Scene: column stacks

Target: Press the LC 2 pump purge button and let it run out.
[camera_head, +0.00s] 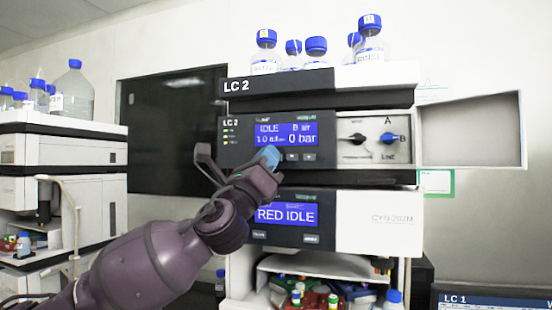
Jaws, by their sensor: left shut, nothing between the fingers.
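The LC 2 pump module (232,155) is the dark-fronted unit under the "LC 2" top tray. Its blue display (286,133) reads IDLE, about 1.0 mL/min and 0 bar. Small buttons (292,157) sit in a row under the display; their labels are too small to read, so I cannot tell which is purge. My left gripper (269,157) is shut and empty, its blue tip in front of the lower left of the display. It hides part of the button row. I cannot tell whether the tip touches the panel. My right gripper is not in view.
A valve panel with two knobs (389,138) is right of the display, and an open door (470,130) juts out farther right. A lower module (378,222) reads RED IDLE. Capped bottles (316,52) stand on top. Another instrument stack (62,152) stands left.

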